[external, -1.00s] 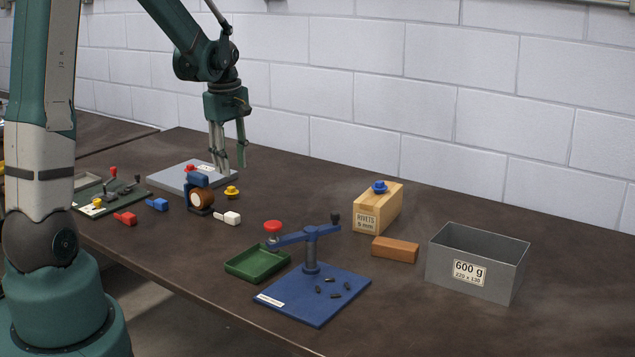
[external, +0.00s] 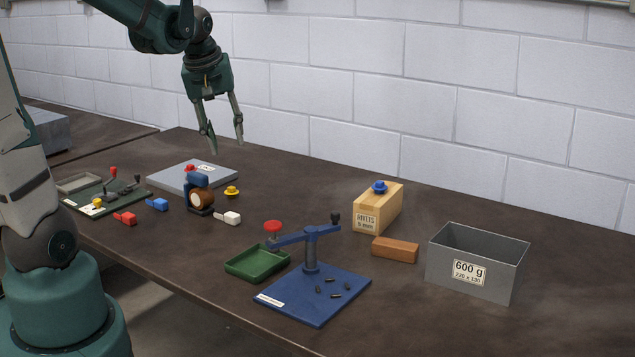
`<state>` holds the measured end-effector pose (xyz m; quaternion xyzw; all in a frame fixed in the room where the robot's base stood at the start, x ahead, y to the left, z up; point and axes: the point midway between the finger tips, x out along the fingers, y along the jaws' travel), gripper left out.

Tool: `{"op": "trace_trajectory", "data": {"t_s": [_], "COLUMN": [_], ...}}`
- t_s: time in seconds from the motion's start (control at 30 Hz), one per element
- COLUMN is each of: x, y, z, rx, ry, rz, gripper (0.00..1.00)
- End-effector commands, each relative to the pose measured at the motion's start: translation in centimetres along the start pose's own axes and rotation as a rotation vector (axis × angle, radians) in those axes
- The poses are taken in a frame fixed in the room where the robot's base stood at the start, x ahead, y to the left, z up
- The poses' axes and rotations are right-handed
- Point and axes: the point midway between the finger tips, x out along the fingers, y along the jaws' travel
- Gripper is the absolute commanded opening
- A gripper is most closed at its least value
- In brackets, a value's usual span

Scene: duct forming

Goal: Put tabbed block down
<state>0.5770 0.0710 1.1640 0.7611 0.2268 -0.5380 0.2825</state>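My gripper (external: 226,146) hangs in the air above the back left of the table, fingers spread apart, with nothing visible between them. None touches my gripper. A grey flat plate (external: 218,181) with a small label lies below the gripper, close to the back edge.
A blue stand with a brown roll (external: 200,200) and a yellow knob (external: 232,191) stand near the plate. A blue press (external: 311,262), green tray (external: 257,263), wooden rivets box (external: 377,208), brown block (external: 395,249) and grey bin (external: 473,272) stand farther right. The table's back middle is clear.

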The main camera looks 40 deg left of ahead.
Motion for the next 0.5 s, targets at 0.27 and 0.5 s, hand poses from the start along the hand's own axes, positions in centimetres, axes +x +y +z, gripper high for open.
{"op": "trace_trajectory", "data": {"t_s": [0.27,0.5], "x": [-2.8,-4.6], "y": [-0.5,-1.1], "z": [3.5,6.3], "rx": [0.172,0.321], "ry": [0.053,0.104], "rz": [0.045,0.079], "gripper": [0.33,0.33]}}
